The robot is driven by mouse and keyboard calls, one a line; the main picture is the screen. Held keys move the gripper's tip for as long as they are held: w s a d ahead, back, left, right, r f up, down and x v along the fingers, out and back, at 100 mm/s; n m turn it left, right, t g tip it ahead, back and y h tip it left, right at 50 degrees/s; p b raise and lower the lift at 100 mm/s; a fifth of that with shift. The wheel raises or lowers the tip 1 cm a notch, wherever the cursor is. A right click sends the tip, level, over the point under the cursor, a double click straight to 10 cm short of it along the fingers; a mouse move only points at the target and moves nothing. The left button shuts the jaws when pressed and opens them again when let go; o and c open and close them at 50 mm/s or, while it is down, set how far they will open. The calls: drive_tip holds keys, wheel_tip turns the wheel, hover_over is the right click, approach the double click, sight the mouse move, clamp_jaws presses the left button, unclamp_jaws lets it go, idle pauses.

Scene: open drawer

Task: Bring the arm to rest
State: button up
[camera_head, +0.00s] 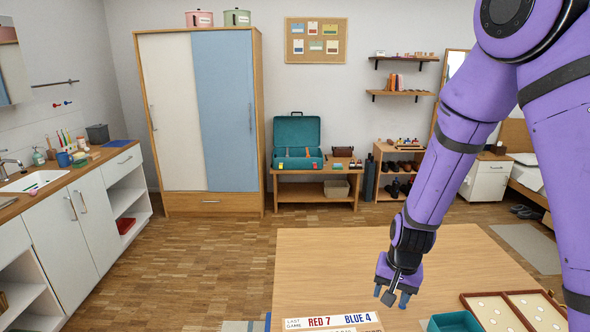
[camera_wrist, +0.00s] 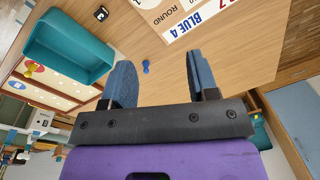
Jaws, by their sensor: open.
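My gripper (camera_head: 391,297) hangs from my bent purple arm above the wooden table (camera_head: 330,265), with its fingers pointing down. In the wrist view my gripper (camera_wrist: 160,64) has its two blue-grey fingers well apart, with nothing held between them. Below them the bare table top (camera_wrist: 150,100) shows, with a small blue piece (camera_wrist: 146,67) lying a little beyond the gap. The exact height of the fingertips above the table is hard to tell.
A teal tray (camera_head: 453,322) and a wooden game case (camera_head: 515,312) lie at the table's front right. A score board (camera_head: 333,322) reading RED 7, BLUE 4 is at the front left. The table's middle is clear. Behind stand a wardrobe (camera_head: 178,110) and an open teal case (camera_head: 297,135).

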drive_tip(key=s+d+r+n+t, duration=0.15)
drive_tip(key=s+r, duration=0.25)
drive_tip(key=r, duration=0.5)
drive_tip(key=s+d+r+n+t, duration=0.15)
drive_tip(key=s+r, duration=0.25)
drive_tip(key=r, duration=0.5)
drive_tip(key=s+d+r, duration=0.2)
drive_tip(key=s+r, duration=0.2)
drive_tip(key=r, duration=0.5)
drive_tip(key=s+d+r, duration=0.1)
drive_tip(key=s+r, duration=0.1)
drive_tip(key=s, duration=0.3)
drive_tip(key=s+d+r+n+t, duration=0.1)
drive_tip(key=s+r, duration=0.2)
drive_tip(key=s, duration=0.1)
drive_tip(key=shift+s+r+h, duration=0.25)
drive_tip(key=shift+s+h, duration=0.15)
